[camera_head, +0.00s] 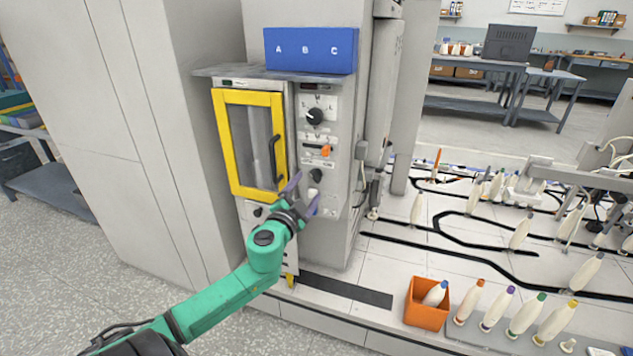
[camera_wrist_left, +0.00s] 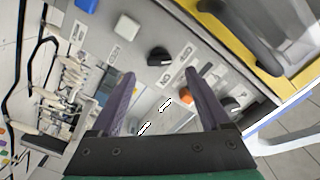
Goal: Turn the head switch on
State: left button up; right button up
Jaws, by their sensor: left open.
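The control panel (camera_head: 330,130) stands right of a yellow-framed door (camera_head: 232,150). From top to bottom it has a large black knob (camera_head: 315,116), an orange switch (camera_head: 326,150), a smaller black knob (camera_head: 316,175) and a white button (camera_head: 313,192). I cannot read which is the head switch. My left gripper (camera_head: 304,191) is open and empty in front of the panel's lower part. In the left wrist view, the smaller black knob (camera_wrist_left: 160,57) shows beyond and between the fingertips, and the orange switch (camera_wrist_left: 187,99) near the right finger. My right gripper is out of view.
The door's dark handle (camera_head: 274,158) sticks out left of the panel. A blue box marked A B C (camera_head: 311,50) sits on the ledge above. To the right, an orange bin (camera_head: 427,312) and several bobbins (camera_head: 468,302) stand on the white tabletop.

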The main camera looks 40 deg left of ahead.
aim_at(314, 178)
pick_arm(q)
jog(key=x, duration=0.5)
jog(key=shift+w+a, duration=0.15)
jog(key=shift+w, duration=0.05)
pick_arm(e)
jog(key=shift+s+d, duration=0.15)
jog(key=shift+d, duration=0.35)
pick_arm(q)
grip_shut()
